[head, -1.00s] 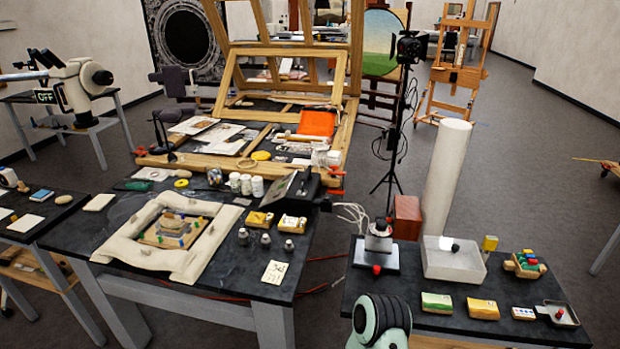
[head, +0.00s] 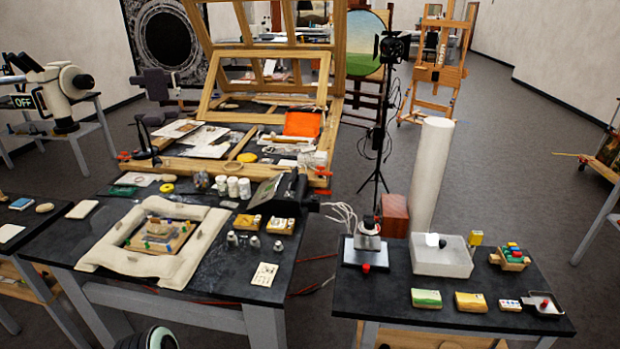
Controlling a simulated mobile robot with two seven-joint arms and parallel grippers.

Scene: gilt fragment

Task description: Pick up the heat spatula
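I cannot pick out the heat spatula for certain; nothing in the head view is clearly a spatula. A dark boxy device (head: 284,191) with a sloped face stands at the back right corner of the main table (head: 215,286), with pale cables beside it. On the right table (head: 386,296), a small device with a dark knob stands on a pale base plate (head: 362,254). Neither gripper is in view. Only a rounded pale and black part of my own arm shows at the bottom edge, left of centre.
A padded frame (head: 186,267) surrounds a fragment (head: 161,236) on the main table. A white tray (head: 440,262) and small boxes stand on the right table. A lamp stand (head: 377,150) and a tall white cylinder (head: 430,175) rise behind. Grey floor separates the tables.

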